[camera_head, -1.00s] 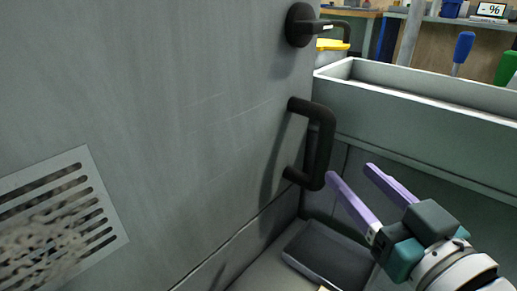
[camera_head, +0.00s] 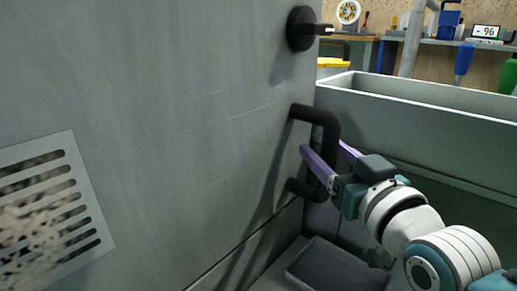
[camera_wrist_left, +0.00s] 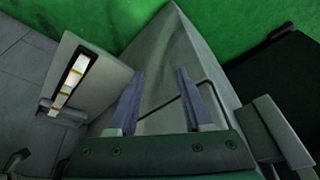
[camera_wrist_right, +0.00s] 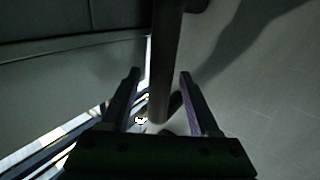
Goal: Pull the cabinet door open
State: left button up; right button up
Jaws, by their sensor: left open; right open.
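The grey cabinet door (camera_head: 150,110) fills the left of the head view. It carries a black U-shaped handle (camera_head: 331,128) and a black latch knob (camera_head: 302,29) above it. My right gripper (camera_head: 322,152) is at the handle, with one purple finger on the near side of its bar and the other partly behind it. In the right wrist view the handle bar (camera_wrist_right: 166,70) runs between the two open fingers (camera_wrist_right: 160,76), with gaps visible on both sides. My left gripper (camera_wrist_left: 160,92) is open and empty in the left wrist view. It is not in the head view.
A grey open-topped trough (camera_head: 420,95) stands right of the door. A dark tray (camera_head: 335,270) lies low below the handle. A louvred vent (camera_head: 50,205) is set in the door. A workbench with a small display (camera_head: 486,32) is at the back right.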

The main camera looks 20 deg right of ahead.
grip_shut()
dwell(0.4)
dwell(0.9)
